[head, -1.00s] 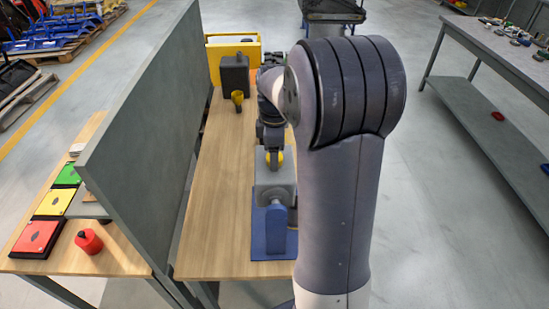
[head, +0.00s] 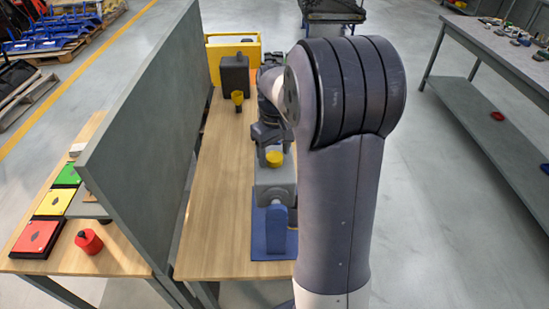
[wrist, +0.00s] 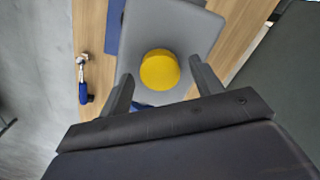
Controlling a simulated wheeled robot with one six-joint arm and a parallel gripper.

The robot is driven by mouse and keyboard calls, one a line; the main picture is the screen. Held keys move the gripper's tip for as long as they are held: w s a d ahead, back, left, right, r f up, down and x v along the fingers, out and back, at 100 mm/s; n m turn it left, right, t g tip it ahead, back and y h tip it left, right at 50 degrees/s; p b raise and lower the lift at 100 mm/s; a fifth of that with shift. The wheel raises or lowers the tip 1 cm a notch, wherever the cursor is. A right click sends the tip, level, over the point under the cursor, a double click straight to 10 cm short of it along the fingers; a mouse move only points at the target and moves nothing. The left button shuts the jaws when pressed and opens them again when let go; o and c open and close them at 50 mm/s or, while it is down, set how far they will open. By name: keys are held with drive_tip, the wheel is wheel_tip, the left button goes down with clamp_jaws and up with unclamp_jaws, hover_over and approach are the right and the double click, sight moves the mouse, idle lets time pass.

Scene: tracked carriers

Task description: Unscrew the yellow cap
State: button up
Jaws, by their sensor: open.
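The yellow cap (head: 274,158) sits on top of a grey block-shaped body (head: 274,180) on the wooden bench. In the wrist view the cap (wrist: 160,69) is a round yellow disc on the grey top (wrist: 178,22). My gripper (wrist: 158,84) is open, with one finger to the left and one to the right of the cap's near side, apart from it. In the head view my gripper (head: 268,134) is just behind the cap, partly hidden by my arm. Whether the cap is still threaded on cannot be seen.
A blue mat and upright blue part (head: 276,230) stand at the bench's front. A dark canister (head: 235,75), a small yellow-topped item (head: 237,98) and a yellow case (head: 247,44) are at the back. A tall grey partition (head: 140,140) stands left. A blue-handled tool (wrist: 83,80) lies beside the body.

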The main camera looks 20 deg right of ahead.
drive_tip(key=m, duration=0.7)
idle(0.4)
drive_tip(key=c, duration=0.9)
drive_tip(key=n, duration=0.7)
drive_tip(key=shift+n, duration=1.4)
drive_tip(key=n, duration=0.4)
drive_tip(key=shift+n, duration=0.4)
drive_tip(key=n, duration=0.5)
